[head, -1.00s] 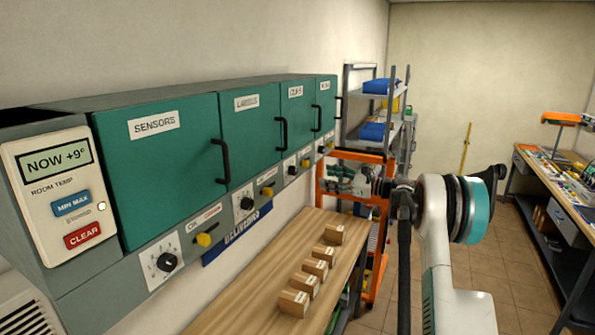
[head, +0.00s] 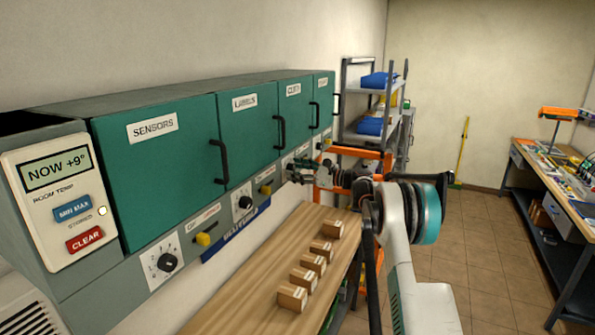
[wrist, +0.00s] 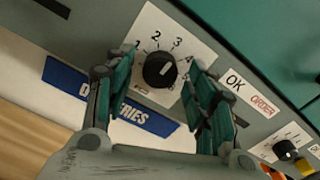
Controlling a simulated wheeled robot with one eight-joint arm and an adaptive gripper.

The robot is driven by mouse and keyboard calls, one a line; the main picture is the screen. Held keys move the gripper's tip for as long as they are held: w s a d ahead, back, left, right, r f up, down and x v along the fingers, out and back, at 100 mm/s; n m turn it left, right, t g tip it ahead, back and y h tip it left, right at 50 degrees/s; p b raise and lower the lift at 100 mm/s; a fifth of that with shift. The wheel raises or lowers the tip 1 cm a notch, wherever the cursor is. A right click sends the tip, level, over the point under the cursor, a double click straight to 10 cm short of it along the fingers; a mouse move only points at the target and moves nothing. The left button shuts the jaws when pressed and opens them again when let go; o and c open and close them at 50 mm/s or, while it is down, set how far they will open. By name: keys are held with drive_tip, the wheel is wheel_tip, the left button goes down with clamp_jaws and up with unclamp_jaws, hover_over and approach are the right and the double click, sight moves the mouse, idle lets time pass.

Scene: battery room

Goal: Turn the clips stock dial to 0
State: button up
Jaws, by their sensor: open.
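A numbered dial with a black knob (wrist: 157,72) sits on a white plate in the wrist view. Its pale mark points up and right, around 3 or 4. My gripper (wrist: 162,65) is open, its teal fingers on either side of the dial in the picture; contact is not visible. The blue sign (wrist: 64,78) under this dial resembles the one under the LABELS dial (head: 245,202) in the head view. The third cabinet (head: 295,105) has a blurred label, perhaps CLIPS. My gripper (head: 298,172) hides its dial in the head view. A second dial (wrist: 284,149) shows at lower right in the wrist view.
The SENSORS dial (head: 167,262) and yellow switches (head: 203,239) line the same panel. Black door handles (head: 219,160) stick out above. A wooden bench (head: 240,309) with several small boxes runs below.

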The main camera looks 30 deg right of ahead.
drive_tip(key=c, duration=1.1)
drive_tip(key=shift+o, duration=0.2)
drive_tip(key=shift+b, duration=0.3)
